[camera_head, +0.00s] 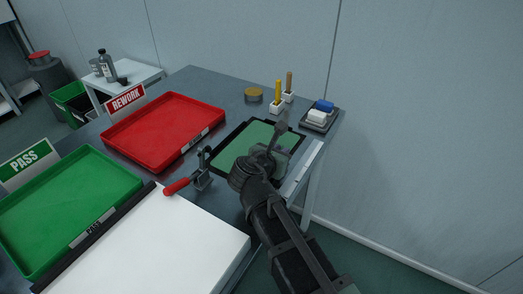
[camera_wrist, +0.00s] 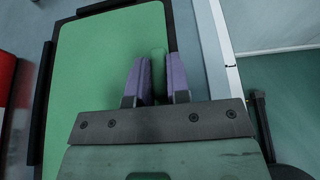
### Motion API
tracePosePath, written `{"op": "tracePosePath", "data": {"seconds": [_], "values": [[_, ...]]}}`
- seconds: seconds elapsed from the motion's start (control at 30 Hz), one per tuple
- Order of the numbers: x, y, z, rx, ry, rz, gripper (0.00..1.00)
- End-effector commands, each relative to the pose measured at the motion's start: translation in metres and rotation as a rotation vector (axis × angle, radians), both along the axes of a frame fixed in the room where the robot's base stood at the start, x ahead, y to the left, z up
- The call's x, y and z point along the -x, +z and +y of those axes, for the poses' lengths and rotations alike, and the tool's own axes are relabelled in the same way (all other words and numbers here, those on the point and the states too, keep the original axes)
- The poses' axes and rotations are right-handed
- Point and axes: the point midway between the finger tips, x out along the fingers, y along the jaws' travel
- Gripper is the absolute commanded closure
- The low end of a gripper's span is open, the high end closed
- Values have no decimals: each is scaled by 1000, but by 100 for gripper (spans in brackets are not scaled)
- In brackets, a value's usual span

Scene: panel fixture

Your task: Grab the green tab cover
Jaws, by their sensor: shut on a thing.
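A light green panel (camera_head: 232,143) lies flat in a black-edged fixture on the grey table, and it fills the left of the wrist view (camera_wrist: 95,65). My gripper (camera_head: 268,155) is low over the panel's right side. In the wrist view its two purple-padded fingers (camera_wrist: 159,75) are shut on a darker green upright piece, the green tab cover (camera_wrist: 159,65). Only a narrow strip of the cover shows between the fingers. In the head view my gripper and arm hide it. I cannot tell whether it is lifted from the panel.
A toggle clamp with a red handle (camera_head: 176,187) stands left of the fixture. A red tray (camera_head: 211,103) and a green tray (camera_head: 128,166) lie to the left. Brushes in white holders (camera_head: 277,107) and a dark tray with blue and white blocks (camera_head: 331,122) stand behind.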

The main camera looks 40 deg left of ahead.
Motion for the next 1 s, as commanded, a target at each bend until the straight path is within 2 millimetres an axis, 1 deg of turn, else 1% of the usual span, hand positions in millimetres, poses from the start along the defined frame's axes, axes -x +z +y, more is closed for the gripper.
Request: {"op": "tracePosePath", "data": {"seconds": [0.3, 0.37, 0.5, 0.57, 0.67, 1.0], "values": [[0, 3, 0, 0, 0, 0, 100], [0, 6, 0, 0, 0, 0, 100], [0, 21, 0, 0, 0, 0, 100], [0, 32, 0, 0, 0, 0, 100], [0, 55, 0, -1, 1, -1, 100], [0, 159, 0, -1, 2, -1, 100]]}}
